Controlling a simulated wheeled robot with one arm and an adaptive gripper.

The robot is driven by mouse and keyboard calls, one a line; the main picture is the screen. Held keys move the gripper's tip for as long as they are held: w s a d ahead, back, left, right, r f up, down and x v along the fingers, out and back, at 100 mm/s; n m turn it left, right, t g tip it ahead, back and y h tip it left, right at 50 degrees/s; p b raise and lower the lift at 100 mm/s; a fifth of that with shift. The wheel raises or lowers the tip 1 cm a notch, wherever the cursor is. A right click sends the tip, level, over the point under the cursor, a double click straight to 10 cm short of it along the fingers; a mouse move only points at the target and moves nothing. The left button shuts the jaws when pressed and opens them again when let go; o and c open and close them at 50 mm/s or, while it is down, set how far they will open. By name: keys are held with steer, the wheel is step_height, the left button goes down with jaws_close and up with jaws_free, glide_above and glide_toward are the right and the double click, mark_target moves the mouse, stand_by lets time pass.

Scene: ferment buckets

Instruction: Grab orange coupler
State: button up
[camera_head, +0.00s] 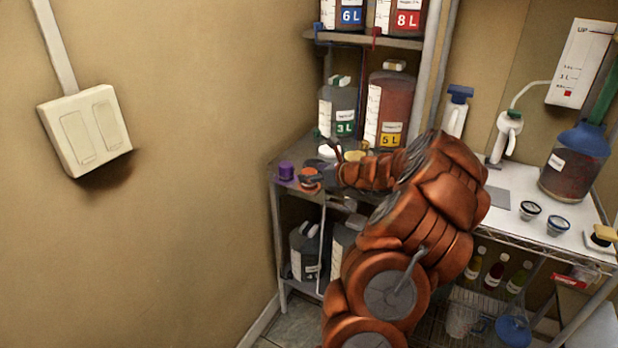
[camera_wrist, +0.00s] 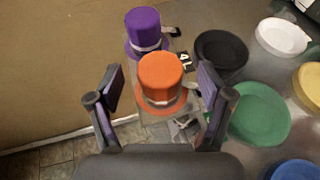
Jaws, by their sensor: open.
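The orange coupler (camera_wrist: 160,78) has a wide rim and a raised round top, and stands upright near the shelf's edge. In the wrist view it lies between and beyond the two fingers of my gripper (camera_wrist: 160,105), which is open and empty. In the head view the orange coupler (camera_head: 309,178) sits at the left end of the shelf top, just left of my gripper (camera_head: 335,165). I cannot tell whether a finger touches it.
A purple coupler (camera_wrist: 143,28) stands just behind the orange one. Black (camera_wrist: 221,50), green (camera_wrist: 258,113), white (camera_wrist: 283,37), yellow (camera_wrist: 312,82) and blue (camera_wrist: 297,170) round pieces lie to the right. The wall (camera_head: 180,250) is close on the left.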

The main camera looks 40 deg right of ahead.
steer(key=shift+x, duration=1.2)
steer(key=c, duration=1.4)
steer(key=shift+o, duration=0.2)
steer(key=shift+r, duration=0.1)
